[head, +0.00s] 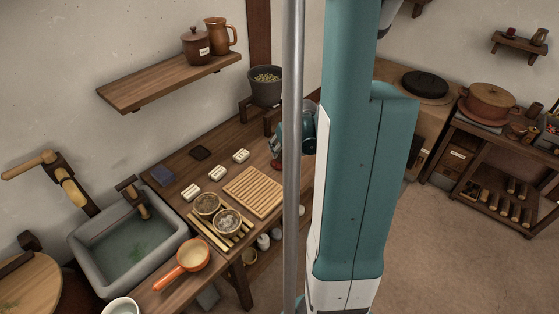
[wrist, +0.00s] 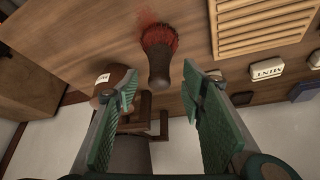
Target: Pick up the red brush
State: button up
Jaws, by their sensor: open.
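The red brush (wrist: 158,52) lies on the wooden counter in the wrist view, with red bristles toward the top and a dark handle pointing down toward my gripper. Red powder or staining shows on the wood by the bristles. My gripper (wrist: 161,86) is open and empty, one green-padded finger on each side of the handle's line; I cannot tell its height above the handle. In the head view my gripper (head: 293,136) is partly hidden behind a grey pole and my teal column. A small red patch (head: 275,164) below it may be the brush.
A brown labelled jar (wrist: 108,82) stands beside the left finger, and a grey pot (wrist: 126,155) is below. A slatted board (wrist: 258,24) and a white labelled block (wrist: 267,70) lie to the right. The head view shows a sink (head: 90,220) and an orange-handled pan (head: 193,252).

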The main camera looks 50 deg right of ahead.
aim_at(279, 156)
jog(key=shift+b+x, duration=0.85)
jog(key=shift+x, duration=1.75)
jog(key=shift+c, duration=0.4)
jog(key=c, duration=0.9)
